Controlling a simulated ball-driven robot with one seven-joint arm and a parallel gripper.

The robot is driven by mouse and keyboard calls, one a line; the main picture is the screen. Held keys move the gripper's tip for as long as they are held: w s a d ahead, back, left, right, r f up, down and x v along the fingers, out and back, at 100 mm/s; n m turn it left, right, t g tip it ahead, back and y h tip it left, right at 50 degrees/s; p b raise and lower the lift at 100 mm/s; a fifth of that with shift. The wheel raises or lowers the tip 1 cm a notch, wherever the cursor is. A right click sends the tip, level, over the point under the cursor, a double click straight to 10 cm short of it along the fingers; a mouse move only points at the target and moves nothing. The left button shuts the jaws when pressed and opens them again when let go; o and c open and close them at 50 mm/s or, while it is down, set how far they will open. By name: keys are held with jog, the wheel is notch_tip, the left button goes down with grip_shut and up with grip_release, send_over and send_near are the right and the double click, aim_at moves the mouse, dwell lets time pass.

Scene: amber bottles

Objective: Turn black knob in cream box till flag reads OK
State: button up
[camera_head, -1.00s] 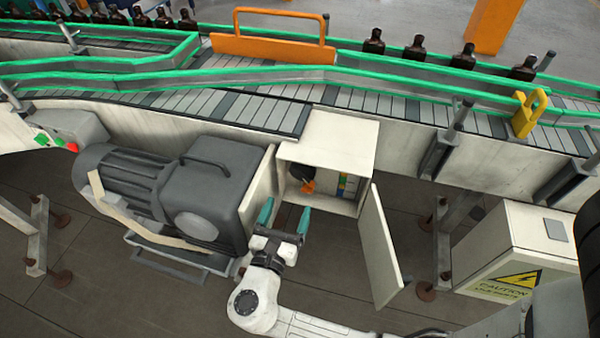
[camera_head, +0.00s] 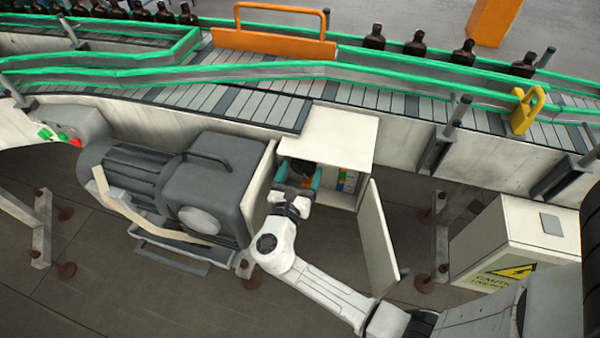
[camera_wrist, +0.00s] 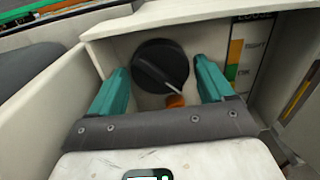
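The cream box (camera_head: 330,138) is fixed below the conveyor with its door (camera_head: 379,243) open to the right. In the wrist view the black knob (camera_wrist: 152,68) sits on the box's back wall, its white line pointing down and right. My gripper (camera_head: 299,177) is at the box's opening. In the wrist view its teal fingers are apart, one each side of the knob, with no clear contact. A small orange flag (camera_wrist: 176,101) shows just below the knob; I can read no word on it. A label (camera_wrist: 247,55) with orange and green bands is right of the knob.
A grey motor (camera_head: 205,185) stands close left of the box. The conveyor (camera_head: 265,105) with green rails runs above and behind. A caution cabinet (camera_head: 525,235) stands at right.

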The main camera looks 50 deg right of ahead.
jog(key=c, duration=0.7)
jog(key=shift+c, duration=0.2)
jog(key=shift+f+m+b, duration=0.1)
jog(key=shift+m+b, duration=0.2)
jog(key=m+b, duration=0.2)
jog(key=shift+f+m, duration=0.15)
jog(key=shift+m, duration=0.15)
jog(key=m+b, duration=0.3)
jog(key=shift+m, duration=0.3)
jog(key=m+b, duration=0.4)
jog(key=m, duration=0.1)
jog(key=shift+b, duration=0.3)
jog(key=shift+s+m+b, duration=0.1)
jog(key=shift+m+b, duration=0.7)
jog(key=shift+m, duration=0.1)
